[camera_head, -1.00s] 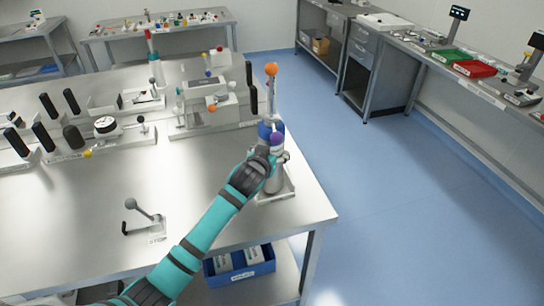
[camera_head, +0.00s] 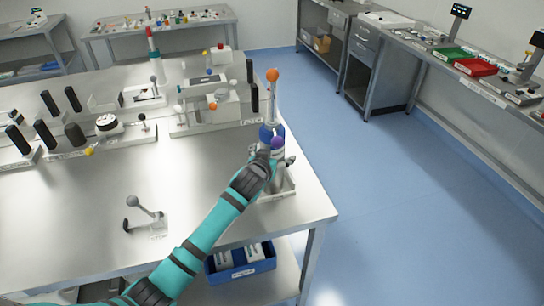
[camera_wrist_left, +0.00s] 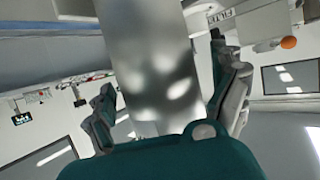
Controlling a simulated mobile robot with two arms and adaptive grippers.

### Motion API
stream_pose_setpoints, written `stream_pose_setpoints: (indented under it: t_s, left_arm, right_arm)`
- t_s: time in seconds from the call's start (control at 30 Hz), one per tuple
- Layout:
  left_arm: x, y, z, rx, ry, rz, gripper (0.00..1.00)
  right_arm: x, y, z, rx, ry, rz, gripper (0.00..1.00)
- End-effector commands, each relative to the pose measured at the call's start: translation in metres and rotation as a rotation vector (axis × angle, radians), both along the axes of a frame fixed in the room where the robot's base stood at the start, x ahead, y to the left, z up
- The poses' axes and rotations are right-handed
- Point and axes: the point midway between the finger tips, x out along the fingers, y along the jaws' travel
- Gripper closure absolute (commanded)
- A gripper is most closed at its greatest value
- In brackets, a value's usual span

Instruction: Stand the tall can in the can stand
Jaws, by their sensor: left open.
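The tall can appears as a shiny silver cylinder (camera_wrist_left: 150,60) filling the middle of the left wrist view. My left gripper (camera_wrist_left: 168,105) is open, with one finger on each side of it; I see no clear grip. In the head view my left gripper (camera_head: 276,160) is at the table's right edge, in front of a blue and grey upright assembly (camera_head: 268,133). A metal base plate (camera_head: 287,193) lies under it, probably the can stand. The gripper hides much of the can there, so I cannot tell how it is seated. My right gripper is not in view.
A post with an orange ball (camera_head: 272,75) and a purple ball (camera_head: 277,142) are close by the gripper. A small lever fixture (camera_head: 146,212) stands on the steel table (camera_head: 95,230). Other fixtures line the table's back. A blue bin (camera_head: 240,268) sits below.

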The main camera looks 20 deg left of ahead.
Motion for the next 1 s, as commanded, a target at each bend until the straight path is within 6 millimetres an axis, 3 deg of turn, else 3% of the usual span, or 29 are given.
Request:
stream_pose_setpoints:
  t_s: [0.23, 0.7, 1.0]
  left_arm:
    - [-0.017, 0.000, 0.007, 0.000, -0.001, -0.001, 0.05]
    - [-0.096, 0.000, 0.041, -0.001, -0.002, 0.000, 0.05]
    - [-0.111, 0.000, 0.048, 0.000, 0.000, 0.001, 0.05]
  right_arm:
    - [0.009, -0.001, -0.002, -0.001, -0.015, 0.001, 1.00]
    - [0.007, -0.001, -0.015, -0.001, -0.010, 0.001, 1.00]
    - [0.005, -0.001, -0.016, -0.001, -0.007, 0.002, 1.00]
